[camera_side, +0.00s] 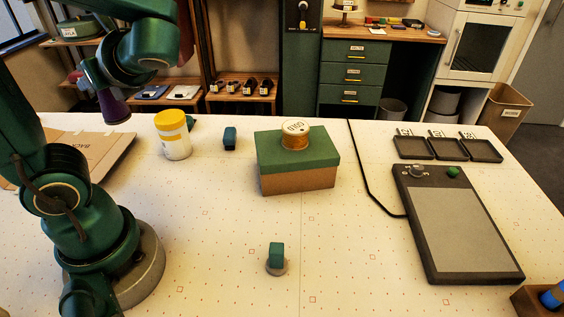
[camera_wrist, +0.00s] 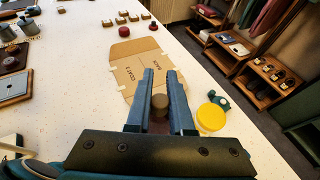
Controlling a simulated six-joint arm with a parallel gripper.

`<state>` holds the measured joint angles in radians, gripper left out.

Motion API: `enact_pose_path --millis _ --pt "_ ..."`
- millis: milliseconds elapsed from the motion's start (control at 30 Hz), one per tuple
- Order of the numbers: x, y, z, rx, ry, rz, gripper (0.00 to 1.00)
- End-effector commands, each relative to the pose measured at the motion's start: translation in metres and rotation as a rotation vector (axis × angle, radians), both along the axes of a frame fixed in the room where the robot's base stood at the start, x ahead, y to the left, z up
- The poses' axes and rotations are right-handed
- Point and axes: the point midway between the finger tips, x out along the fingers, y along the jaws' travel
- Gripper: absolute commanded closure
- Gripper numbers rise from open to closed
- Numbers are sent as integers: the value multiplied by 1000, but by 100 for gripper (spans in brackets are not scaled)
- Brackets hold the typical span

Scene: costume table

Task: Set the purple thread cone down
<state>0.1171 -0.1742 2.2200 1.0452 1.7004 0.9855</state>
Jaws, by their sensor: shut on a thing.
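The purple thread cone (camera_side: 113,109) hangs upright from my gripper, wide end down, in front of the table's back edge in the side view. In the wrist view the brown top of the cone (camera_wrist: 160,101) sits between the two fingers. My gripper (camera_wrist: 160,88) is shut on it; in the side view the arm's wrist partly hides the fingers. The cone looks held above the table, but its exact height cannot be told. Its lower part is mostly hidden in the wrist view.
A white jar with a yellow lid (camera_side: 172,135) stands right of the cone. A flat cardboard pattern (camera_wrist: 137,70) lies beyond the fingers. A green-lidded box (camera_side: 297,165) carries a spool (camera_side: 296,138). The front middle of the table is mostly clear.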

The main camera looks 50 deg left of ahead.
Motion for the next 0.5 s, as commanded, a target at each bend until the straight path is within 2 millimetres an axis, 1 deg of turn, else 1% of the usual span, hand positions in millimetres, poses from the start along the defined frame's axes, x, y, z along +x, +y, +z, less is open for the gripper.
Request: enact_pose_path --millis 167,267,467,500 --pt "2 -18 -17 3 9 89 100" --pt "4 -32 -29 4 10 172 100" --pt "8 -69 -51 5 7 388 100" --pt "9 -78 -55 4 6 443 100"
